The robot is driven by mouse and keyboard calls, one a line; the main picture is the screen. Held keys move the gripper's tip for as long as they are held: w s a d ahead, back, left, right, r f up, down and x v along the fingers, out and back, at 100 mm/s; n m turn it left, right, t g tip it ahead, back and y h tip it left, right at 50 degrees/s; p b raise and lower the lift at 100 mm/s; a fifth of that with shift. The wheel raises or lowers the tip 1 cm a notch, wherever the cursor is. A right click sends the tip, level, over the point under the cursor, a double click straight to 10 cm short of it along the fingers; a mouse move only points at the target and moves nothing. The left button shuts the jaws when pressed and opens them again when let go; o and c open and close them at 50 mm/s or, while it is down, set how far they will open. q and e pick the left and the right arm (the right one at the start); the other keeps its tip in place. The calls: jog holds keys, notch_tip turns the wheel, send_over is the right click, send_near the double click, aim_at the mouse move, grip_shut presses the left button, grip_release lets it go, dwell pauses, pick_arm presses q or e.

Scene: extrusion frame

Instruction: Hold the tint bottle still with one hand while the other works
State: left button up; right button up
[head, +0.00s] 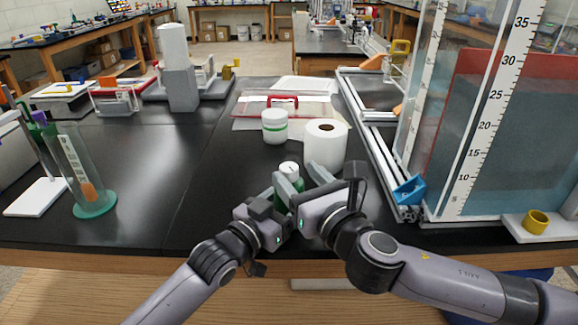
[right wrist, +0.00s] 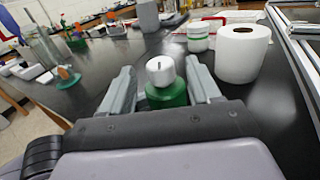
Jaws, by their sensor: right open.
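The tint bottle (head: 289,169) is a small green bottle with a white cap, upright on the black bench near its front edge. In the right wrist view the bottle (right wrist: 166,94) stands between the two grey fingers of my right gripper (right wrist: 160,66), with a gap at its right side. My right gripper (head: 298,171) is open and reaches in from the right. My left gripper (head: 270,192) is close against the bottle's left side. Its fingers are partly hidden, so I cannot tell whether they touch it. The bottle's lower part is mostly hidden.
Behind the bottle stand a white paper roll (head: 325,146) and a white jar with a green band (head: 275,127). An aluminium frame (head: 377,150) and a tall scaled tank (head: 480,130) are at right. A cylinder with a green base (head: 94,205) stands at left. The bench's left middle is clear.

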aim_at(294, 172)
jog(key=shift+x, duration=2.1)
jog(key=c, duration=1)
